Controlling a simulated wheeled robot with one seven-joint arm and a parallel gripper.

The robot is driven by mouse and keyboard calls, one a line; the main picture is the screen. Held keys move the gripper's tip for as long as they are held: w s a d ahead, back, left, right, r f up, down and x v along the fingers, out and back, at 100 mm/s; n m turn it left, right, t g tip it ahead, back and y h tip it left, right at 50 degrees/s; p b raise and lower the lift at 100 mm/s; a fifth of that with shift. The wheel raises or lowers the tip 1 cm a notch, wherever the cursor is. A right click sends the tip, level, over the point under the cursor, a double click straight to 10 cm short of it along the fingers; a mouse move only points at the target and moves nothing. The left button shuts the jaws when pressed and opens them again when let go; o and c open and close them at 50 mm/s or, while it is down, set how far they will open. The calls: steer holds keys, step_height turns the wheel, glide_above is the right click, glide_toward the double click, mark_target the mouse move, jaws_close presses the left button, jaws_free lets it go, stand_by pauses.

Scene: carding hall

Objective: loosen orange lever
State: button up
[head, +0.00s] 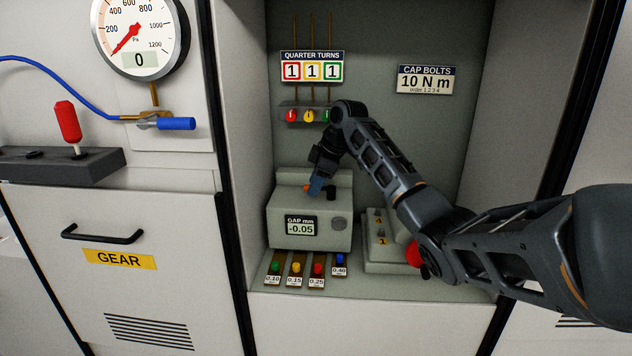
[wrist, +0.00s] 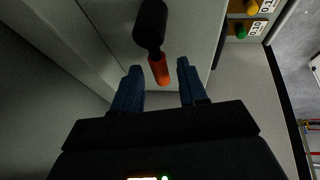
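The orange lever (wrist: 159,68) shows in the wrist view as a short orange grip joined to a black cylindrical part (wrist: 151,22). In the head view a small bit of its orange (head: 306,187) shows beside my fingers on top of the grey gap gauge box (head: 283,230); the rest is hidden. My gripper (head: 316,187) is over the box top. In the wrist view my gripper (wrist: 159,70) is open, with the end of the orange grip between the blue fingertips and a visible gap on both sides.
A block with a red knob (head: 414,253) stands to the right, partly behind my arm. Red, yellow and green quarter-turn knobs (head: 309,116) are on the back wall. The alcove walls flank both sides.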

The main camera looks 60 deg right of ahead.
jaws_close()
stand_by(0.5)
